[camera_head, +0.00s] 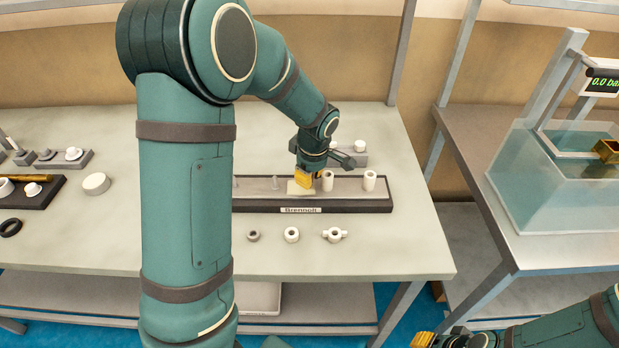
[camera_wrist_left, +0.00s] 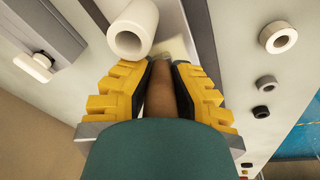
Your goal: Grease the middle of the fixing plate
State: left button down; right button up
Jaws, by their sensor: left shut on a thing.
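The fixing plate (camera_head: 260,184) is a long grey strip on a dark base with a front label, on the middle table. Two white cylinders stand on its right part. My left gripper (camera_head: 304,180) is low over the plate, just left of these cylinders. In the left wrist view its yellow fingers (camera_wrist_left: 163,72) are shut on a brown, handle-like tool (camera_wrist_left: 160,97). The tool's tip cannot be made out clearly. A pale cream patch (camera_head: 297,189) shows on the plate beside the fingertips. My right gripper (camera_head: 425,341) is partly visible at the bottom edge; its opening cannot be told.
A grey ring (camera_head: 253,236), a white ring (camera_head: 292,235) and a white fitting with side lugs (camera_head: 335,235) lie in front of the plate. A white cylinder (camera_wrist_left: 133,30) is close to the left fingertips. A water tank (camera_head: 560,180) stands on the right table.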

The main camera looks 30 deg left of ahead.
pick_arm(q)
jog(key=shift+w+a+f, duration=0.1)
jog(key=shift+w+a, duration=0.3)
jog(key=shift+w, duration=0.3)
jog(key=shift+s+d+f, duration=0.1)
jog(key=shift+s+d, duration=0.4)
jog(key=shift+s, duration=0.35)
jog(key=shift+s+d, duration=0.5)
jog(key=shift+s, duration=0.3)
jog(key=shift+w+a+r, duration=0.2)
jog(key=shift+w+a, duration=0.15)
jog(key=shift+w, duration=0.15)
jog(key=shift+w+a+f, duration=0.1)
jog(key=shift+w+a, duration=0.05)
jog(key=shift+w, duration=0.3)
jog(key=shift+w+a, duration=0.5)
jog(key=shift+w, duration=0.15)
